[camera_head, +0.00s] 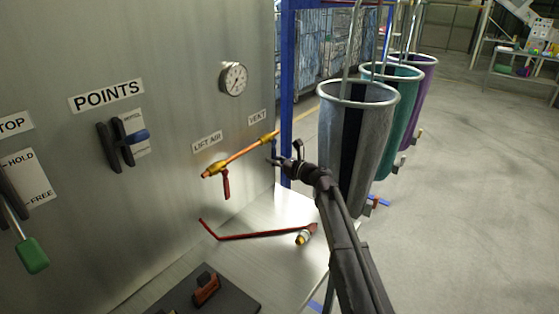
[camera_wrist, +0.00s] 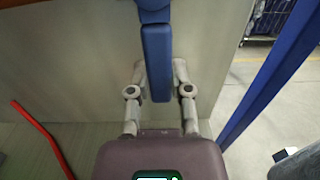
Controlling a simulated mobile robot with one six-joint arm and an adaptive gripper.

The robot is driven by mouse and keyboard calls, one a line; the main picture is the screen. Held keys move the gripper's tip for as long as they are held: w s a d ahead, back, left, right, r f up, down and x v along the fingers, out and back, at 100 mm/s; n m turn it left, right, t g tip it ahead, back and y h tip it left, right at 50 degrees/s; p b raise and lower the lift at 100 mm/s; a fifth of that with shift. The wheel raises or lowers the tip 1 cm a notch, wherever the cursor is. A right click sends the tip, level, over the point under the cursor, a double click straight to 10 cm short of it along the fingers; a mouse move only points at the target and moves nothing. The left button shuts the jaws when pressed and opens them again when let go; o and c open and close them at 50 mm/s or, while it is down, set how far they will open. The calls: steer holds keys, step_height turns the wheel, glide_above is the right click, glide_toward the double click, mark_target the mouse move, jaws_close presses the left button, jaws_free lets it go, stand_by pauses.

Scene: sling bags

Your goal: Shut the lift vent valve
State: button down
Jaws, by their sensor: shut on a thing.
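The vent valve has a blue lever (camera_wrist: 156,62), which points down between my fingers in the wrist view. It sits on the right end of a copper pipe (camera_head: 246,153) with brass fittings, below the VENT label (camera_head: 257,117). In the head view the lever is small and mostly hidden by my gripper (camera_head: 279,157). My gripper (camera_wrist: 157,82) is shut on the blue lever, with one finger on each side of it. A second valve with a red lever (camera_head: 226,184), also pointing down, is on the left part of the pipe under the LIFT AIR label (camera_head: 207,142).
A pressure gauge (camera_head: 232,79) is on the panel above the pipe. A red bar (camera_head: 255,236) lies on the metal shelf (camera_head: 285,203) below. A blue post (camera_head: 287,80) stands right of the panel, with hanging bags (camera_head: 354,140) beyond.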

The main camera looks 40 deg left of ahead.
steer(key=shift+d, duration=0.1)
stand_by(0.3)
steer(key=c, duration=0.5)
jaws_free()
steer(key=shift+w+d, duration=0.15)
steer(key=shift+d, duration=1.85)
steer(key=shift+w+d, duration=0.2)
steer(key=shift+d, duration=1.75)
steer(key=shift+w+d, duration=0.15)
steer(key=shift+d, duration=1.85)
